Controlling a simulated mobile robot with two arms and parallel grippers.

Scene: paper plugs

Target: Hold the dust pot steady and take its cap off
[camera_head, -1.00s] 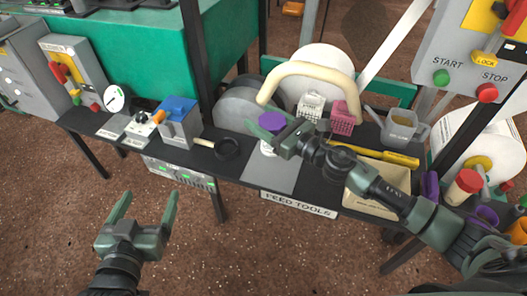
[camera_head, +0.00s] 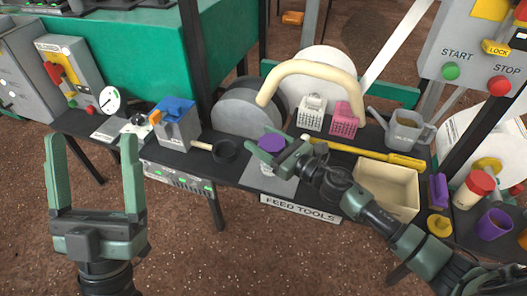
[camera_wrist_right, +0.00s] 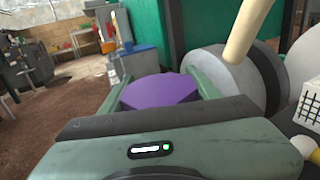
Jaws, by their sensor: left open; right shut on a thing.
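The dust pot (camera_head: 266,170) is whitish and stands on a grey plate on the black bench, mostly hidden by my right gripper and its purple cap. The purple cap (camera_head: 271,143) is between the fingers of my right gripper (camera_head: 268,151), which is shut on it. The cap also shows between the fingers in the right wrist view (camera_wrist_right: 160,91). I cannot tell whether the cap still sits on the pot. My left gripper (camera_head: 91,140) is open and empty, in front of the bench at the left, well apart from the pot.
A black round pan (camera_head: 225,151) and a blue-topped box (camera_head: 176,125) stand left of the pot. A cream curved handle (camera_head: 310,70) arches behind it. A beige tray (camera_head: 388,187), yellow tool (camera_head: 365,152) and red-capped jar (camera_head: 474,188) are to the right.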

